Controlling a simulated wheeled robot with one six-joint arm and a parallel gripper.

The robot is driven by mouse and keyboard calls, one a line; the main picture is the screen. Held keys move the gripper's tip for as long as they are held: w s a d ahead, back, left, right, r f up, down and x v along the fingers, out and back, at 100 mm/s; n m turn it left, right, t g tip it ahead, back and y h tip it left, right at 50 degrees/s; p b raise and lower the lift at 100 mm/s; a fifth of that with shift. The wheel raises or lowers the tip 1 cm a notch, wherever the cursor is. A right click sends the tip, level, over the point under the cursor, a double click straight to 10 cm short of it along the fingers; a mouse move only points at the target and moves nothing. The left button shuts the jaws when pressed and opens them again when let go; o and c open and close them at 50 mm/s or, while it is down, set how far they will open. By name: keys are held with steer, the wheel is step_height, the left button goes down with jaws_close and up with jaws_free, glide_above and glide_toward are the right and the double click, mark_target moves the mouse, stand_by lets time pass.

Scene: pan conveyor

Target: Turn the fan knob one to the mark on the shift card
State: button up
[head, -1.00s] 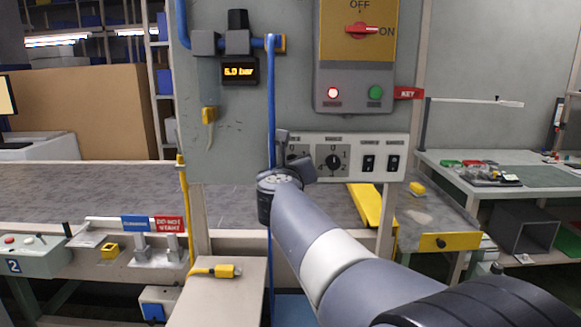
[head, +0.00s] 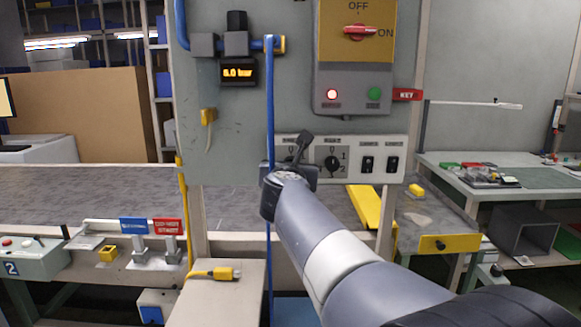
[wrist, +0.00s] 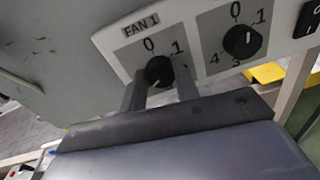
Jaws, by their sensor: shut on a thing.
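The fan 1 knob (wrist: 158,70) is a black round knob on a grey plate labelled FAN 1, with 0 above it and 1 to its upper right in the wrist view. My gripper (wrist: 161,88) is shut on it, one grey finger on each side. The fingers hide the knob's lower part and any marks there, so its pointer cannot be read. In the head view my gripper (head: 297,160) is at the left end of the white switch panel (head: 377,143) and covers most of this knob. I cannot make out a shift card.
A second black knob (wrist: 242,41), with numbers around it, sits close to the right of my gripper. Two black rocker switches (head: 368,164) are farther right. A blue vertical pipe (head: 270,100) runs close to my wrist. A red-handled switch box (head: 368,60) is above.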

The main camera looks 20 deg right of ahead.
steer(key=o, duration=1)
steer(key=shift+c, duration=0.2)
steer(key=f+p+v, duration=0.1)
steer(key=v, duration=0.9)
steer(key=shift+s+r, duration=0.35)
steer(key=shift+r, duration=0.1)
steer(key=shift+a, duration=0.1)
steer(key=r+b+x, duration=0.1)
steer(key=x, duration=0.9)
steer(key=shift+w+f, duration=0.4)
steer(key=shift+f, duration=0.05)
steer(key=shift+s, duration=0.15)
